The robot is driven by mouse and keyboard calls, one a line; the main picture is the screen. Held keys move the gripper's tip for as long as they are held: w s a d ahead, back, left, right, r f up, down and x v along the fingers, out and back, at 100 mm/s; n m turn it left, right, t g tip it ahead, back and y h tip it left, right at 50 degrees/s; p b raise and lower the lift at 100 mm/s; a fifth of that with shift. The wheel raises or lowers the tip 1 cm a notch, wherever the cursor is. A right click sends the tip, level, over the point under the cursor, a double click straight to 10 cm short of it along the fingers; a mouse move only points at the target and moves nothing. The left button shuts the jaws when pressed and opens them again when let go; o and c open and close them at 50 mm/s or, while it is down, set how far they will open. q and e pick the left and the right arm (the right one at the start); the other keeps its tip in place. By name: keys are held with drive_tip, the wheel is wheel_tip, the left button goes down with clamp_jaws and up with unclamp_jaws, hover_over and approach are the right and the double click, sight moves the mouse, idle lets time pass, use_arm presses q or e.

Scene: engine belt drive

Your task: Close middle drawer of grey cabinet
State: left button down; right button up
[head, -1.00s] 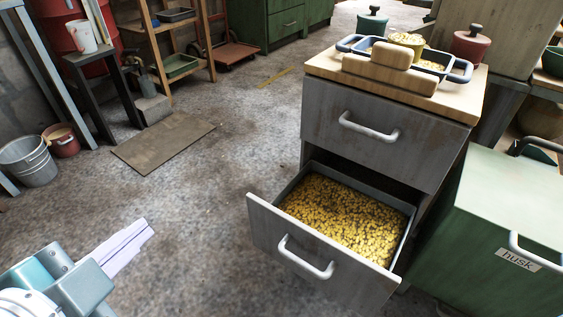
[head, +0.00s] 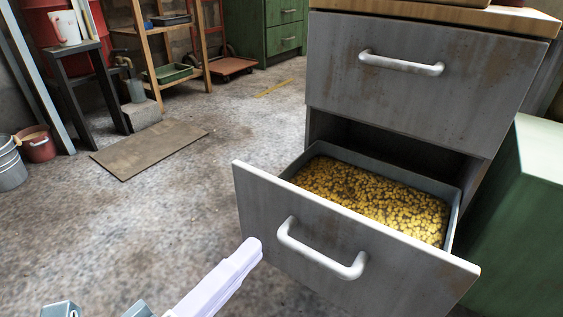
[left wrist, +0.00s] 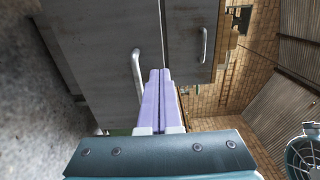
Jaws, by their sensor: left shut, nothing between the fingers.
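The grey cabinet (head: 425,75) stands right of centre in the head view, with its top drawer shut. The drawer below it (head: 345,245) is pulled out and full of yellow grain-like pieces (head: 370,195). Its white bar handle (head: 318,255) is on the front. My left gripper (head: 252,250) is shut and empty, its fingertips at the left part of the drawer front, left of the handle. Whether it touches is unclear. In the left wrist view the closed lilac fingers (left wrist: 160,75) point at the drawer front, beside the handle (left wrist: 138,75). My right gripper is not in view.
A green cabinet (head: 520,220) stands close on the right. A brown board (head: 150,150) lies on the floor at left. A bucket (head: 10,165), a red pot (head: 37,145) and a wooden shelf (head: 150,50) are farther left. The floor left of the drawer is clear.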

sight(300, 199)
use_arm(q)
drive_tip(key=b+x, duration=0.2)
drive_tip(key=x, duration=0.4)
drive_tip(key=shift+w+d+f, duration=0.15)
drive_tip(key=shift+w, duration=0.15)
drive_tip(key=shift+b+x, duration=0.45)
drive_tip(key=shift+x, duration=0.3)
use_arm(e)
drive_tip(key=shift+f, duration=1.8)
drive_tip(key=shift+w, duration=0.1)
